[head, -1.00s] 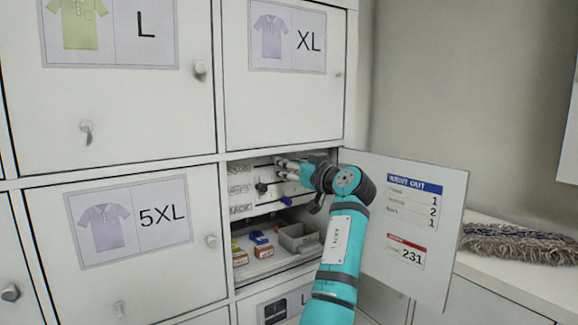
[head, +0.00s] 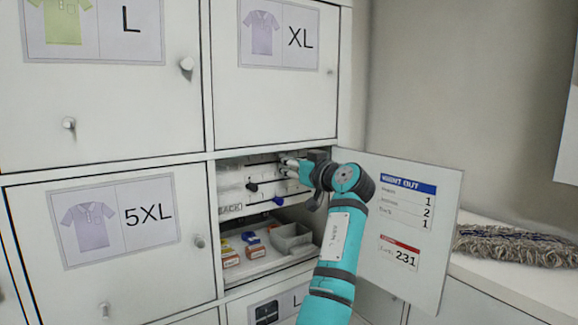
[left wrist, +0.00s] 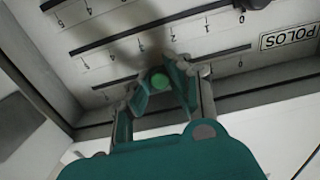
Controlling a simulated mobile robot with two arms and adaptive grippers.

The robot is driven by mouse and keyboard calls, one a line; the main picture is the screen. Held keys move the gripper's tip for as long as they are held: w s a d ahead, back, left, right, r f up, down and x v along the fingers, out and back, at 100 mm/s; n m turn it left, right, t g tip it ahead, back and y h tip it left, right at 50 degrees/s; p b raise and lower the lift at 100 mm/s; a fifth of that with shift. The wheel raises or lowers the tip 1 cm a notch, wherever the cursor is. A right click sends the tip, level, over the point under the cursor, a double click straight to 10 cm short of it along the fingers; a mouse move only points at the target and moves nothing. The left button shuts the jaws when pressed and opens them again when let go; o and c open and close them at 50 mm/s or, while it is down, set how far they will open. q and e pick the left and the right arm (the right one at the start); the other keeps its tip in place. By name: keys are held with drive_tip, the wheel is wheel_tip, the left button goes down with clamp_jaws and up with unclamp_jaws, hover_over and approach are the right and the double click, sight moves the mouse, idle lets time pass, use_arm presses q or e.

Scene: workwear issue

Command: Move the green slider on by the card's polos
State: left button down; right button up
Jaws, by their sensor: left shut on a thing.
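The green slider (left wrist: 158,82) shows in the left wrist view as a round green knob between the fingers of my left gripper (left wrist: 160,88), which is shut on it. The panel's numbered slots lie behind it, and the POLOS label (left wrist: 288,37) is at the right end. In the head view my left gripper (head: 288,166) reaches into the open compartment, and its fingers hide the green slider. The card (head: 408,205), headed WENT OUT, is on the open door. Its rows read 1, 2 and 1, but the row names are too blurred to read. My right gripper is not in view.
A dark slider (head: 252,187) and a blue slider (head: 282,171) sit near my fingers. The drawer below holds small boxes (head: 230,257) and a grey tray (head: 292,240). The open door (head: 400,270) stands right of my arm. A mop head (head: 515,245) lies farther right.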

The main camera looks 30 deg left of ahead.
use_arm(q)
drive_tip(key=shift+w+d+f, duration=0.15)
drive_tip(key=shift+w+d, duration=0.1)
drive_tip(key=shift+w, duration=0.35)
drive_tip(key=shift+w+d+f, duration=0.1)
drive_tip(key=shift+w+d, duration=0.1)
drive_tip(key=shift+w, duration=0.35)
drive_tip(key=c, duration=1.4)
unclamp_jaws()
drive_tip(key=shift+s+a+r, duration=0.15)
drive_tip(key=shift+s+a, duration=0.05)
drive_tip(key=shift+s, duration=0.25)
drive_tip(key=shift+s+a+r, duration=0.15)
drive_tip(key=shift+s+a, duration=0.05)
drive_tip(key=shift+s, duration=0.25)
drive_tip(key=shift+o, duration=1.1)
drive_tip(key=shift+w+d+f, duration=0.1)
drive_tip(key=shift+w+d, duration=0.05)
drive_tip(key=shift+w, duration=0.1)
drive_tip(key=v, duration=1.2)
drive_tip(key=shift+w, duration=0.2)
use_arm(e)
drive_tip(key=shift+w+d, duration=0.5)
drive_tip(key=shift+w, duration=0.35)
use_arm(q)
drive_tip(key=shift+d+f, duration=0.1)
drive_tip(key=shift+f, duration=0.05)
